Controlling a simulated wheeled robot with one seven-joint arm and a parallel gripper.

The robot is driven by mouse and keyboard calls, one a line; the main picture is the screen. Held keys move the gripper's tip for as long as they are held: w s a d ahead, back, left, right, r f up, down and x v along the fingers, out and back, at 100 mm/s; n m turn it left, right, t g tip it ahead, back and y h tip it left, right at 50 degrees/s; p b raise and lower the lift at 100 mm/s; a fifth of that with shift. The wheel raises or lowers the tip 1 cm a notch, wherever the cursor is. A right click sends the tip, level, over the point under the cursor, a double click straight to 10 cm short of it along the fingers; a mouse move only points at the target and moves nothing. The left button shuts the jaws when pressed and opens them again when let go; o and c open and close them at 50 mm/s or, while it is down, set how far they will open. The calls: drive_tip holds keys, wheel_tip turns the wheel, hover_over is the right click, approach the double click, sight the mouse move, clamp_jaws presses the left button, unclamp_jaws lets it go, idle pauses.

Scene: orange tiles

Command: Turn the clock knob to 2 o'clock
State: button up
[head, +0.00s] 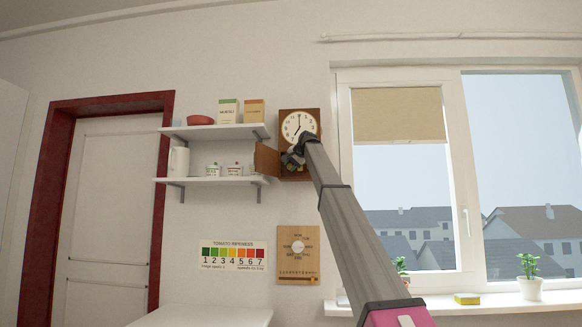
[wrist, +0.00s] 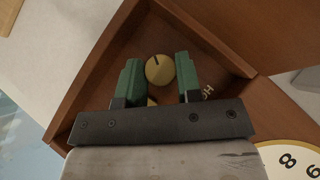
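The clock (head: 290,121) hangs on the wall between the shelves and the window. It has a white round face in a brown wooden case; its hands seem to read about 7 o'clock. Below the face is an open compartment with its small door (head: 266,160) swung left. My gripper (head: 293,160) is at this compartment. In the wrist view my gripper (wrist: 157,75) has its green fingers apart, one on either side of a round yellow knob (wrist: 159,71) with a dark mark. I cannot tell whether they touch it. A second yellow piece (wrist: 152,102) is mostly hidden behind the gripper.
The compartment's wooden walls (wrist: 88,85) stand close around the fingers. Partly visible lettering (wrist: 207,92) is beside the right finger. Two shelves (head: 215,131) with boxes and jars are left of the clock. A wooden board (head: 298,265) and a tomato ripeness chart (head: 233,256) hang below.

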drive_tip(key=o, duration=0.4)
drive_tip(key=v, duration=1)
drive_tip(key=shift+s+d+r, duration=0.2)
drive_tip(key=shift+s+r, duration=0.05)
drive_tip(key=shift+c, duration=0.9)
drive_tip(key=shift+s+a+f, duration=0.1)
drive_tip(key=shift+f, duration=0.05)
drive_tip(key=shift+c, duration=0.5)
drive_tip(key=shift+w+a+f+m+t+h, duration=0.4)
drive_tip(key=shift+w+a+f+t, duration=0.4)
drive_tip(key=shift+w, duration=0.55)
drive_tip(key=shift+w+a+f+m+t+h, duration=0.25)
drive_tip(key=shift+w+a+f+t+h, duration=0.3)
drive_tip(key=shift+w+a+f, duration=0.6)
drive_tip(key=shift+w+a+f+m+t+h, duration=0.4)
drive_tip(key=shift+w+a+f+t, duration=0.35)
drive_tip(key=shift+w, duration=0.75)
